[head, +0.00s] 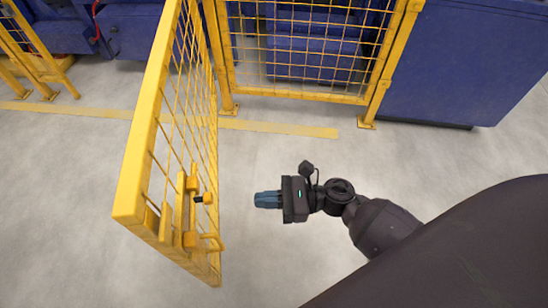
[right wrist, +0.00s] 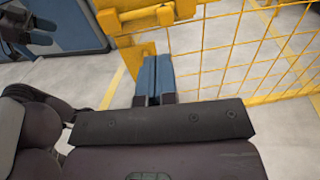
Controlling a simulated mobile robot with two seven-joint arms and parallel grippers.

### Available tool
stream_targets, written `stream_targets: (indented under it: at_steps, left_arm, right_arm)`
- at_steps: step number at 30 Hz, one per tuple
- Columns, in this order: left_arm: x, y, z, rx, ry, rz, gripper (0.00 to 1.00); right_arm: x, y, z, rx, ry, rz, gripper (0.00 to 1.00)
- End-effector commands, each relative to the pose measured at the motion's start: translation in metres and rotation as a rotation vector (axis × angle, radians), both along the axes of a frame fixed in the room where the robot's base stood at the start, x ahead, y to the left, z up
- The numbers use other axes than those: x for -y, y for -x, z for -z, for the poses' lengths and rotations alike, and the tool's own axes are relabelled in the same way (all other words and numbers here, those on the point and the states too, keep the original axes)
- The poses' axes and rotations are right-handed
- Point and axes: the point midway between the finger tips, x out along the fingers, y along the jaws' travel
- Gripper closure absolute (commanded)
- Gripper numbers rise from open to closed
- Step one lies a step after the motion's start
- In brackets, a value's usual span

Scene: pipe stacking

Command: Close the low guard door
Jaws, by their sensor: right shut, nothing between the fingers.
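The low guard door (head: 180,140) is a yellow frame with wire mesh. In the head view it stands swung out from the fence toward me. Its yellow latch and handle (head: 201,238) are near the close end, with a small black part on them. My right gripper (head: 267,199) is shut and empty, to the right of the door, with a gap of floor between them. In the right wrist view its blue fingertips (right wrist: 154,72) show in front of the door's mesh and frame (right wrist: 215,45).
Yellow mesh fence (head: 300,97) with posts stands at the back, with blue machinery (head: 450,65) behind and beside it. A yellow floor line (head: 280,128) runs along the fence. The grey floor between door and right gripper is clear. Another yellow fence is at far left.

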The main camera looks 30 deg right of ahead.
Motion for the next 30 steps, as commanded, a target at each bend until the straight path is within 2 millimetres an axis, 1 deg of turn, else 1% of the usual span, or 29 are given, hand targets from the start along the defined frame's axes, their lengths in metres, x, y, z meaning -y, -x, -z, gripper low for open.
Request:
stream_targets:
  at_steps: [1, 9, 15, 21, 30]
  left_arm:
    - [0.0, 0.001, 0.001, -0.003, -0.001, 0.001, 0.34]
    - [0.0, 0.003, 0.004, -0.009, -0.004, 0.003, 0.34]
    - [0.0, 0.004, 0.006, -0.011, -0.007, 0.006, 0.34]
    - [0.0, 0.003, 0.004, -0.007, -0.007, 0.008, 0.34]
    - [0.001, 0.002, 0.004, -0.005, -0.007, 0.008, 0.34]
  right_arm:
    - [-0.009, -0.005, 0.0, 0.0, -0.002, 0.0, 1.0]
    - [-0.051, -0.025, -0.001, -0.001, -0.003, 0.0, 1.0]
    - [-0.072, -0.036, 0.0, -0.003, -0.001, 0.002, 1.0]
    - [-0.081, -0.04, -0.001, -0.003, -0.001, 0.001, 1.0]
    - [-0.081, -0.04, -0.001, -0.003, -0.001, 0.001, 1.0]
